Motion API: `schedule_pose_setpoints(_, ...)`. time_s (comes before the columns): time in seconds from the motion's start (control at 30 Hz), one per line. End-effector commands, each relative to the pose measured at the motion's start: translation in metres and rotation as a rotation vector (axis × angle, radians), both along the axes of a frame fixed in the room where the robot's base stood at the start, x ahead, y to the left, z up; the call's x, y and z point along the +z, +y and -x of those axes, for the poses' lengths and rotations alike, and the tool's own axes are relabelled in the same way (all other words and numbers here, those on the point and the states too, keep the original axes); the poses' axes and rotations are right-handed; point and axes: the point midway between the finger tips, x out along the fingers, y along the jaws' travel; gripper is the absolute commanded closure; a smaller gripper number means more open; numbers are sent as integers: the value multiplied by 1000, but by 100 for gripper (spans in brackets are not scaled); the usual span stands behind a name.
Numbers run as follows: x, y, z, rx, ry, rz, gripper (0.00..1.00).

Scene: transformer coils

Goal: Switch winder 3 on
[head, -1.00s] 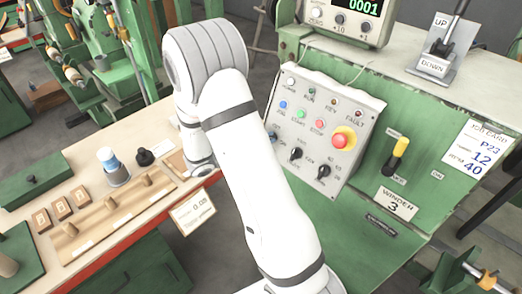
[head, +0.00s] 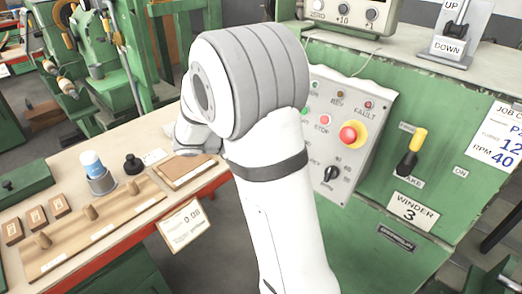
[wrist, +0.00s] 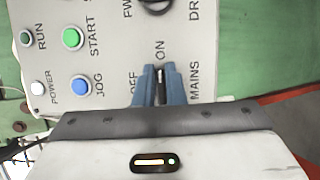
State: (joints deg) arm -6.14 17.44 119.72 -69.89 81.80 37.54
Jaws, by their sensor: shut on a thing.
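The grey sloped control panel (head: 352,120) of the green winder is partly hidden behind my arm in the head view. A sign reading WINDER 3 (head: 410,208) is on the machine's front. My gripper is hidden in the head view. In the wrist view its blue fingers (wrist: 160,84) are shut on the dark knob of the mains switch (wrist: 160,73), between the OFF, ON and MAINS labels. The fingers cover most of the knob, so I cannot tell which way it points. The POWER lamp (wrist: 37,88) looks whitish; I cannot tell whether it is lit.
Near the knob are the green START button (wrist: 72,38), blue JOG button (wrist: 80,88) and another rotary switch (wrist: 155,4). A red emergency stop (head: 350,134) and a yellow-handled brake lever (head: 412,150) are to the right. A wooden workbench (head: 130,240) with parts stands at left.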

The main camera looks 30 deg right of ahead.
Motion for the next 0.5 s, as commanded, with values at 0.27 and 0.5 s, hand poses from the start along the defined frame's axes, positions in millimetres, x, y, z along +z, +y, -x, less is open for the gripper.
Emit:
schedule_pose_setpoints(0.27,-6,-3,6,-34,-23,-16,100)
schedule_pose_setpoints(0.5,-6,-3,6,-34,-24,-17,100)
